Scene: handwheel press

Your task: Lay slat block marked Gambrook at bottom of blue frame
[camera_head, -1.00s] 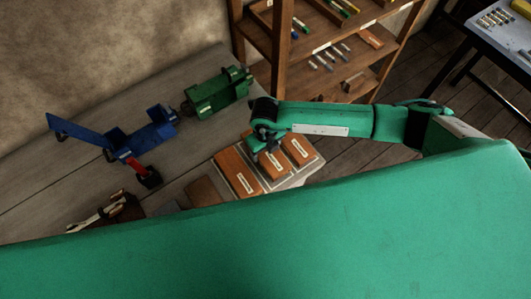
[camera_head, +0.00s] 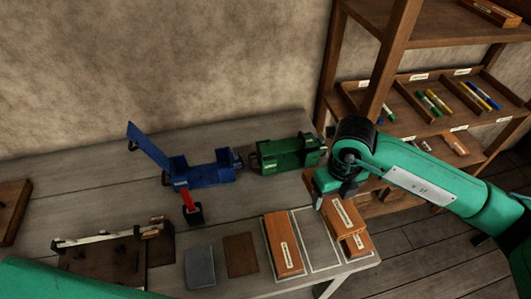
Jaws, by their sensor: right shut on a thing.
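The blue frame (camera_head: 212,176) sits on the bench, with a raised blue plate on its left and a red handle in front. Three wooden slat blocks with white labels are at the bench's front right; the labels are too small to read. The left block (camera_head: 283,243) lies on the marked board. My right gripper (camera_head: 335,192) is shut on the middle block (camera_head: 345,217), which overlaps the right block (camera_head: 358,243) in the picture. Whether they touch is unclear. I cannot tell which block is marked Gambrook. My left gripper is not in view.
A green frame (camera_head: 290,156) adjoins the blue one on its right. A grey block (camera_head: 200,268), a brown plate (camera_head: 241,255) and a dark fixture with a pale bar (camera_head: 110,235) lie in front. A wooden shelf (camera_head: 420,100) stands at right.

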